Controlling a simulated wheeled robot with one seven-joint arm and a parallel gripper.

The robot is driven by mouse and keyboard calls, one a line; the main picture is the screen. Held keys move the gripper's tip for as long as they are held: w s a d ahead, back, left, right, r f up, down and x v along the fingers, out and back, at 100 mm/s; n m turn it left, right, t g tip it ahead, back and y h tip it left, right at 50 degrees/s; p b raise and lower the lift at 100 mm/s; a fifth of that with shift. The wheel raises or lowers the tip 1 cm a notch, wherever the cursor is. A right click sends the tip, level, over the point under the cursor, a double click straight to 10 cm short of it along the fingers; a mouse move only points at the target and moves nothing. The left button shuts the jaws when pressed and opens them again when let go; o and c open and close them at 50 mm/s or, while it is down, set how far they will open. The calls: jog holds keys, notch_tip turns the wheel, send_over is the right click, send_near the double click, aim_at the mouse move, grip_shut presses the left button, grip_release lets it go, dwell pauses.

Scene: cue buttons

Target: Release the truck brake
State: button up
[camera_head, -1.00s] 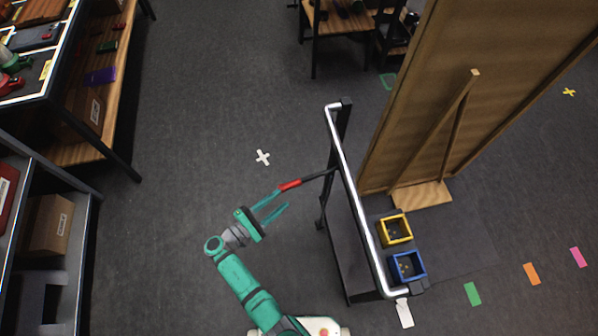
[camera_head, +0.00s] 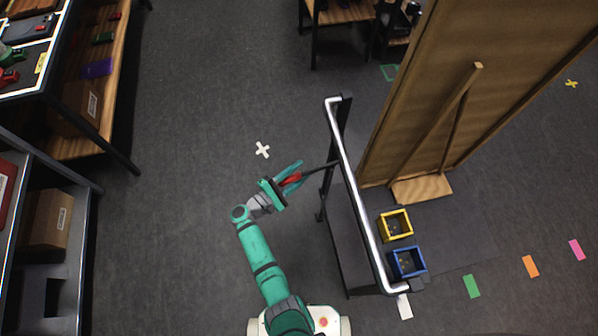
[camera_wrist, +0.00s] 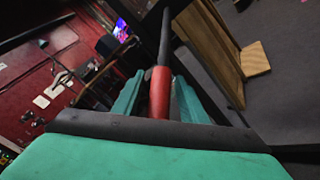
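The truck is a black cart with a silver handle rail (camera_head: 349,180). Its brake lever is a black rod with a red grip (camera_head: 291,179) sticking out to the left from the cart's frame. My gripper (camera_head: 296,174) is at the red grip, its teal fingers on either side of it. In the wrist view, the red grip (camera_wrist: 160,93) runs between the two fingers, with the black rod leading away upward. The fingers look apart, not clearly closed on the grip. Contact with the grip cannot be made out.
Yellow (camera_head: 396,225) and blue (camera_head: 407,262) bins sit on the cart's right side. A large wooden panel (camera_head: 450,90) with a brace stands behind them. Shelves with boxes (camera_head: 45,220) line the left.

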jog(key=shift+w+d, duration=0.1)
jog(key=shift+w, duration=0.1)
grip_shut()
